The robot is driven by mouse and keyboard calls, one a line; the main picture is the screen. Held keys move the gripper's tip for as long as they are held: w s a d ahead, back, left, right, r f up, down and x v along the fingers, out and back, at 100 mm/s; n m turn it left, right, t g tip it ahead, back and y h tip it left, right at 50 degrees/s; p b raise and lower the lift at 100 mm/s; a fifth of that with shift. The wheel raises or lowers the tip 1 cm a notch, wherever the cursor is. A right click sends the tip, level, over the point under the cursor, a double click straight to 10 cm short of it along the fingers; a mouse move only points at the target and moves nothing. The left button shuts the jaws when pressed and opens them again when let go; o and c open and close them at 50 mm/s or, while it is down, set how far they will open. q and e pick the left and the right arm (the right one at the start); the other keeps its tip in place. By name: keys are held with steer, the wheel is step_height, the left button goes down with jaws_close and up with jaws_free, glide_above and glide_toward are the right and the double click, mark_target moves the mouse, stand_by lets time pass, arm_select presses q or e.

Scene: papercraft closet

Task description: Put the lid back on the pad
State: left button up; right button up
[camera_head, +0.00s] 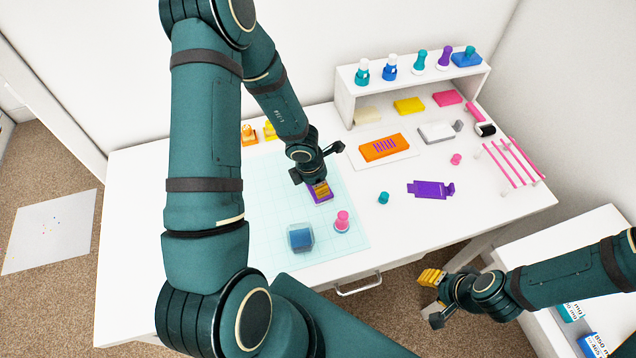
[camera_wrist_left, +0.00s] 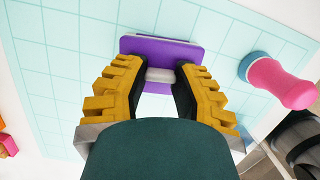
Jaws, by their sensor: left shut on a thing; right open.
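My left gripper (camera_head: 319,187) is shut on a purple flat piece (camera_head: 320,198) over the gridded mat. In the left wrist view the purple piece (camera_wrist_left: 160,50) shows beyond the fingertips, with a pale grey part between them. I cannot tell whether it touches the mat or whether it is the lid. A dark blue block in a clear square case (camera_head: 301,238), possibly a pad, sits on the mat nearer the front. My right gripper (camera_head: 434,298) is open and empty, off the table's front edge.
A pink stamp (camera_head: 342,220) stands on the mat beside the case. A teal cap (camera_head: 384,198) and purple cutout (camera_head: 428,189) lie to the right. An orange block (camera_head: 384,147) and white shelf (camera_head: 345,96) are behind. The mat's (camera_head: 265,195) left side is clear.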

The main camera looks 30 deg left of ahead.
arm_select(q)
steer(key=shift+c, duration=0.5)
steer(key=shift+s+d+f, duration=0.1)
steer(key=shift+f, duration=0.4)
stand_by(0.7)
steer(key=o, duration=1)
steer(key=o, duration=0.6)
steer(key=shift+r, duration=0.1)
